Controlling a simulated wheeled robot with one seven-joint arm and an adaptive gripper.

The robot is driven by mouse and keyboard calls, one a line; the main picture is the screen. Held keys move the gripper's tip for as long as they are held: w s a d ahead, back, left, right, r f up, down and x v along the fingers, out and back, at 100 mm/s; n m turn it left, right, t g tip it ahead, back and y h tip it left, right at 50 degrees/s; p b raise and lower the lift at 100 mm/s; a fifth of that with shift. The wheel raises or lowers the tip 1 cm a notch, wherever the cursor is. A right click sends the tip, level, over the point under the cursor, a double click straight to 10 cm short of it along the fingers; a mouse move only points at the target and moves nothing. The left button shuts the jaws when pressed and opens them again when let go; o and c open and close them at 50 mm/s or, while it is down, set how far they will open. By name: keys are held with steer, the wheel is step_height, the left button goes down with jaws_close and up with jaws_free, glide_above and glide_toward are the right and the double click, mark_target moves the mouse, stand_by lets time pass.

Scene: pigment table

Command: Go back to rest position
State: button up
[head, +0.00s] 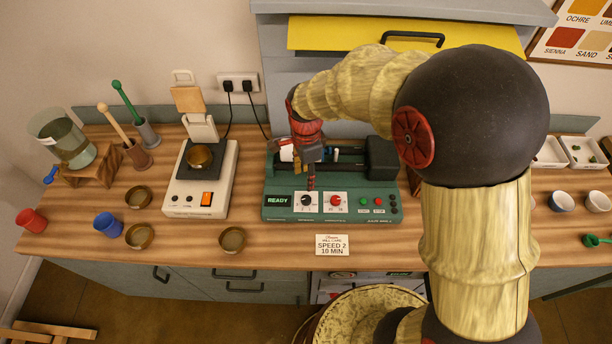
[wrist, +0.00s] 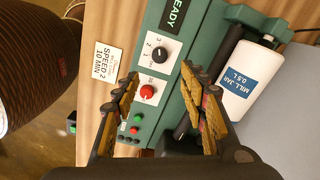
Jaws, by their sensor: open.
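My gripper (head: 310,165) is open and empty above the green mill (head: 272,183), with its fingers over the control panel. In the wrist view my gripper (wrist: 160,78) has its two fingers spread, with the red knob (wrist: 147,92) between them. I cannot tell whether a fingertip touches the panel. The black knob (wrist: 159,53) is beside it. The display (head: 279,200) reads READY. A white mill jar (wrist: 242,75) with a blue label lies on the mill; in the head view the arm partly hides it.
A card (head: 332,245) reading SPEED 2, 10 MIN is in front of the mill. A grey hood (head: 272,30) with a yellow panel is behind.

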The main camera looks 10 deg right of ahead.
stand_by(0.4)
steer(key=s+d+r+n+t+b, duration=0.2)
steer(key=s+d+r+n+b, duration=0.3)
steer(key=s+n, duration=0.3)
steer(key=s+d+r+n+t+b, duration=0.3)
steer(key=s+r+n, duration=0.4)
steer(key=s, duration=0.4)
steer(key=shift+s+d+n+t+b, duration=0.3)
steer(key=shift+d+n+b, duration=0.1)
steer(key=shift+d+b, duration=0.55)
steer(key=shift+r, duration=0.1)
stand_by(0.6)
